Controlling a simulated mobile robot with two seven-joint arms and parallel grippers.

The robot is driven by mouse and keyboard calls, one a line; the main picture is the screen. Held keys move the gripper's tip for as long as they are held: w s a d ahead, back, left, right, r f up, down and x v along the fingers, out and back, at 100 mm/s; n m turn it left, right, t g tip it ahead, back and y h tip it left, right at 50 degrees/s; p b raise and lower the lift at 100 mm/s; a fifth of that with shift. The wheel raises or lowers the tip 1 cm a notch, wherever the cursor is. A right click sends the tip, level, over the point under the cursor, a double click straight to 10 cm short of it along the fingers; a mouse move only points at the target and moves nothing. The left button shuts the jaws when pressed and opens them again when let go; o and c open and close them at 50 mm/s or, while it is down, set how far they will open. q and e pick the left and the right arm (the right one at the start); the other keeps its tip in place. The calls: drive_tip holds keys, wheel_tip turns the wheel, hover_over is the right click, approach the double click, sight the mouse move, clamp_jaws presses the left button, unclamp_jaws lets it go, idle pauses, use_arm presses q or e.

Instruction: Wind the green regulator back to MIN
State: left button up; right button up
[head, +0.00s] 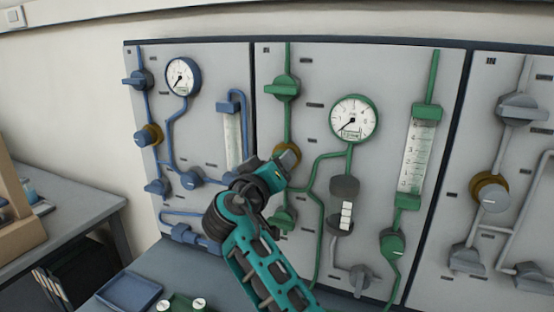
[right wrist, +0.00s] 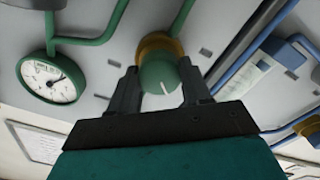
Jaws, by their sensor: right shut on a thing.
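The green regulator (right wrist: 158,74) is a round green knob with a white pointer line and a brass collar (right wrist: 150,44), on the green panel. In the right wrist view the fingers of my right gripper (right wrist: 160,70) stand on both sides of the knob and are shut on it. In the head view my right gripper (head: 284,163) hides most of the knob; some of the brass collar shows. I cannot read a MIN mark. The green gauge (head: 353,118) has its needle toward the lower left. My left gripper is not in view.
A blue panel with a gauge (head: 183,76) is at left and a grey panel with a brass-collared knob (head: 491,192) at right. Green valves (head: 283,87) and a flow tube (head: 413,155) surround the knob. A blue tray (head: 128,290) lies on the bench below.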

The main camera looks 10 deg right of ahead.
drive_tip(key=shift+f+n+p, duration=0.15)
drive_tip(key=shift+n+p, duration=0.25)
drive_tip(key=shift+n, duration=3.8)
drive_tip(key=o, duration=1.1)
drive_tip(key=shift+c, duration=0.2)
